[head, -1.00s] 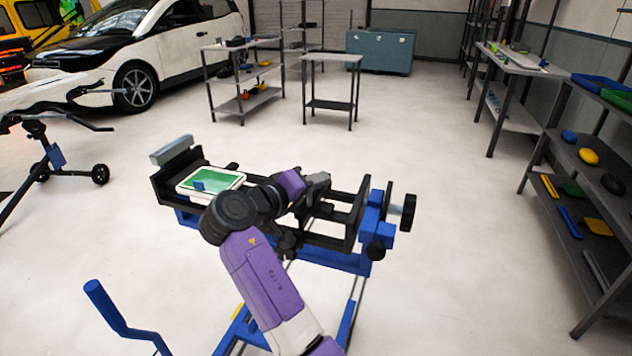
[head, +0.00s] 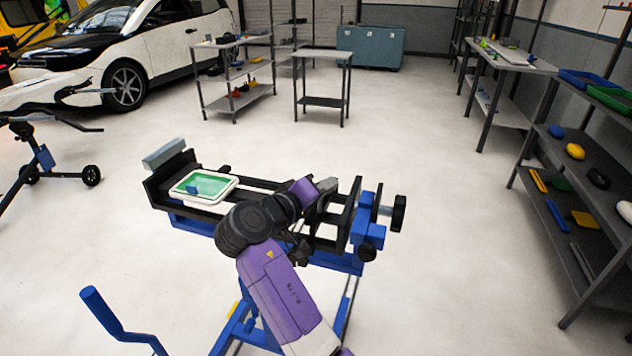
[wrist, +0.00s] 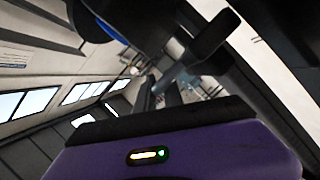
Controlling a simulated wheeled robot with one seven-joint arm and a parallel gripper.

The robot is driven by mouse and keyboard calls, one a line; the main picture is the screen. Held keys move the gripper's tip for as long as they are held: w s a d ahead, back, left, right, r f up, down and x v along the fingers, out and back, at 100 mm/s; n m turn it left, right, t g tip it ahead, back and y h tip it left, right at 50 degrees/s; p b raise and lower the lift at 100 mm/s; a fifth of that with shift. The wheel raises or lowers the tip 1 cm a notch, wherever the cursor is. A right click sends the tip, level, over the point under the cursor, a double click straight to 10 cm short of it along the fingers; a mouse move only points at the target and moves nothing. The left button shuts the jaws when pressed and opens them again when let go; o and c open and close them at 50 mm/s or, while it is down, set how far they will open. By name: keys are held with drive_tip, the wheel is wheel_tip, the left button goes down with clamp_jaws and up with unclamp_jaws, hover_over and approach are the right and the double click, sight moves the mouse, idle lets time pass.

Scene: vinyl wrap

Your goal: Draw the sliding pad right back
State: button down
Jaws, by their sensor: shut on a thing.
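A black vise-like bench on a blue stand (head: 246,328) fills the middle of the head view. The sliding pad (head: 318,211) appears as a dark upright crosspiece on its rails, near the right end. My gripper (head: 327,185) is at the top of this crosspiece and shut on it; the contact is partly hidden by my wrist. The wrist view shows my gripper (wrist: 158,92) beside a dark T-shaped part (wrist: 207,48). A fixed grey-topped jaw (head: 165,154) stands at the bench's left end.
A white-rimmed green tray (head: 181,193) lies on the bench's left part. A blue screw block (head: 366,232) with a black knob (head: 398,213) closes the right end. A shelf unit (head: 590,185) stands at right. Open floor surrounds the bench.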

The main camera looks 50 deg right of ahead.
drive_tip(key=c, duration=1.8)
unclamp_jaws()
drive_tip(key=shift+o, duration=0.2)
drive_tip(key=shift+a, duration=0.1)
drive_tip(key=v, duration=0.7)
drive_tip(key=shift+a+r, duration=0.15)
drive_tip(key=shift+a, duration=0.2)
